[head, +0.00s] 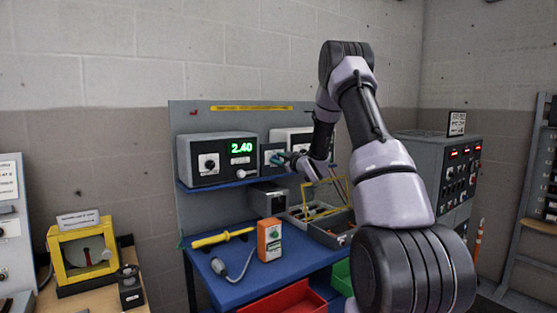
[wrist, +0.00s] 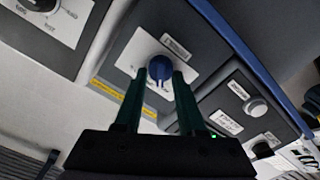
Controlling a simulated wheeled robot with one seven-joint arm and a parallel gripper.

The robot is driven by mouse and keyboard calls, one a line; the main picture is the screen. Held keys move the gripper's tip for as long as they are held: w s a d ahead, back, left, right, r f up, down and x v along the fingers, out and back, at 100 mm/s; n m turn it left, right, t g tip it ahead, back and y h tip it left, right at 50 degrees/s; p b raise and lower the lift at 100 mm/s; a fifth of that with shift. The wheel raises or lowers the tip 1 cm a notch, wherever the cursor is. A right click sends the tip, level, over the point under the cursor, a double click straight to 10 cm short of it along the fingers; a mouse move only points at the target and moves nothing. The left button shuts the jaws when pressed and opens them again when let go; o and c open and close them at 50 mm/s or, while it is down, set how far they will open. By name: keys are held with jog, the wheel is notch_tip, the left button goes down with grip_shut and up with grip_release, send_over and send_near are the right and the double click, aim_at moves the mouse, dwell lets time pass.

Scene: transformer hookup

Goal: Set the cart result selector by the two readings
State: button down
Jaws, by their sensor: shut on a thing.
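My gripper (wrist: 159,75) has its two green fingers on either side of a blue selector knob (wrist: 163,63) and is shut on it. The knob sits on a white dial plate on a small grey box; its markings are too blurred to read. In the head view, this selector box (head: 268,152) stands on the blue shelf between two meters, with my gripper in front of it. The left meter (head: 211,148) shows 2.40 in green digits. The right meter (head: 290,135) is mostly hidden behind my arm, and its reading cannot be seen.
Below the shelf, the blue bench (head: 232,283) holds a yellow probe (head: 222,238), an orange handheld device (head: 269,240) and a grey tray (head: 331,230). A yellow-framed gauge (head: 84,253) stands at left. A grey cabinet with red displays (head: 452,165) stands at right.

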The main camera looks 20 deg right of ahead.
jog(key=shift+f+n, duration=0.1)
jog(key=shift+n, duration=1)
jog(key=c, duration=0.5)
grip_release()
jog(key=shift+s, duration=0.15)
jog(key=v, duration=1)
jog(key=shift+s, duration=0.3)
jog(key=shift+d, duration=0.1)
